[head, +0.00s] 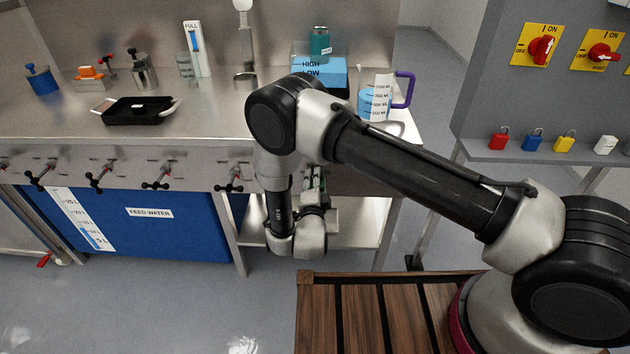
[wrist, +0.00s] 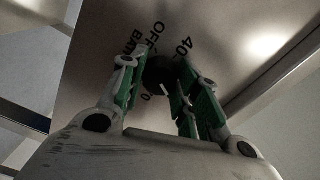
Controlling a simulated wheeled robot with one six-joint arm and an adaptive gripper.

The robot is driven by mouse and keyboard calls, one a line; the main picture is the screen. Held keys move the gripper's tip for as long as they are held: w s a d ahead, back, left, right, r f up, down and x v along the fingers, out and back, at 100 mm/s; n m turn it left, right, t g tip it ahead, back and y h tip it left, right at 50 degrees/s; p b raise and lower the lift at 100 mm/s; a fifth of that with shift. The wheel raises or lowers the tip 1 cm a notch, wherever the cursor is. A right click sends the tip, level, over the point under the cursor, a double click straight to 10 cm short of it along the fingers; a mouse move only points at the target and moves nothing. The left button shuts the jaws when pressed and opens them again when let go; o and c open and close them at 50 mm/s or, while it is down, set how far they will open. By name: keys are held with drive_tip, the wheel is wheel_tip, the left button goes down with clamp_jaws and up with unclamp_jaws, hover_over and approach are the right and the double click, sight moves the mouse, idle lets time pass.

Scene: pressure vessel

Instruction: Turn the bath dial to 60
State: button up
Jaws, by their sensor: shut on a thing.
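The bath dial (wrist: 160,72) is a dark round knob with a white pointer mark, on a metal panel in the wrist view. Printed by it are "BATH", "OFF" and "40"; other marks are hidden or partly covered by my fingers. My gripper (wrist: 158,84) has its green-padded fingers on either side of the dial, shut on it. In the head view my gripper (head: 316,190) is partly hidden behind my arm at the bench's front, and the dial is hidden. The blue bath (head: 322,72) marked "HIGH" and "LOW" stands on the bench above.
A blue measuring jug (head: 376,104) with a purple handle stands near the bench's right end. Black-handled valves (head: 157,178) line the bench front to the left. A black tray (head: 138,110) lies on the bench. A grey switch panel (head: 500,90) stands at the right.

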drive_tip(key=shift+f, duration=0.1)
drive_tip(key=o, duration=1)
drive_tip(key=s, duration=0.7)
drive_tip(key=shift+s+a, duration=0.1)
drive_tip(key=shift+s, duration=0.2)
